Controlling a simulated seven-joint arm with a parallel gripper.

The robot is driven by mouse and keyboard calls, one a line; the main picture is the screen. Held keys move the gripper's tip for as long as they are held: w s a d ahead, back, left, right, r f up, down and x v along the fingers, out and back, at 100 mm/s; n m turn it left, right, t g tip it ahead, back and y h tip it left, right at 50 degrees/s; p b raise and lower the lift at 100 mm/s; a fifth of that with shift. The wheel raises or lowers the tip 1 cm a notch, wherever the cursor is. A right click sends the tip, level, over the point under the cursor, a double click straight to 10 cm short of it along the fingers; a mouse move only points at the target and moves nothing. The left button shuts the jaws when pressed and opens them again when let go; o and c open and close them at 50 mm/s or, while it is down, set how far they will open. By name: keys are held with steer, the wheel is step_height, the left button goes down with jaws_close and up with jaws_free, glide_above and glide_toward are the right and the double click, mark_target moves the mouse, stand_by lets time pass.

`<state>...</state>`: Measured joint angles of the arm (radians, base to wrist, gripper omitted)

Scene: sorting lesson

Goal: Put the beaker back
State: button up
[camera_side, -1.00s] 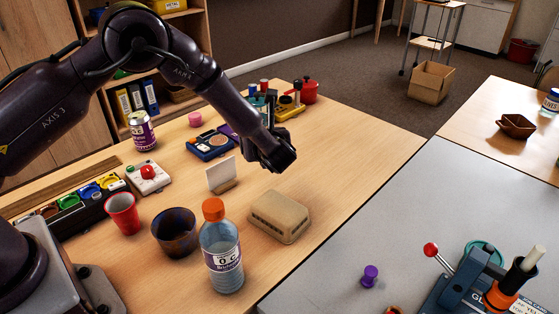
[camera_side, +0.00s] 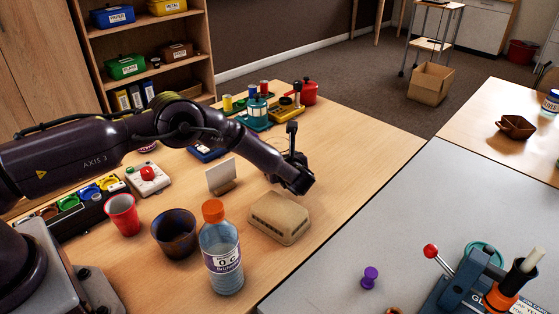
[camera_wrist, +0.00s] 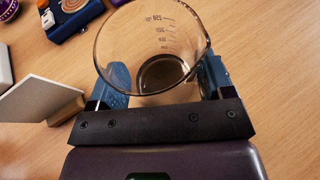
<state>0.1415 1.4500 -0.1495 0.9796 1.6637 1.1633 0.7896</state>
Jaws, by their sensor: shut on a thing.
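The beaker (camera_wrist: 150,45) is clear glass with a pouring lip and printed volume marks. It fills the middle of the wrist view, between the two blue fingers of my gripper (camera_wrist: 164,80). My gripper is shut on it, with a finger against each side. In the side view my gripper (camera_side: 291,165) is over the table, behind the tan slotted block and right of the white card. I cannot make out the beaker there. I cannot tell whether its base touches the table.
The white card (camera_side: 221,176) in its wooden stand is close left of my gripper. The tan slotted block (camera_side: 279,217), a bottle (camera_side: 221,250), a dark cup (camera_side: 175,233) and a red cup (camera_side: 123,214) stand nearer. A teal lantern (camera_side: 255,108) and a red pot (camera_side: 308,91) stand farther back.

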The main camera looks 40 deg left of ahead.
steer(key=o, duration=1)
steer(key=shift+o, duration=0.2)
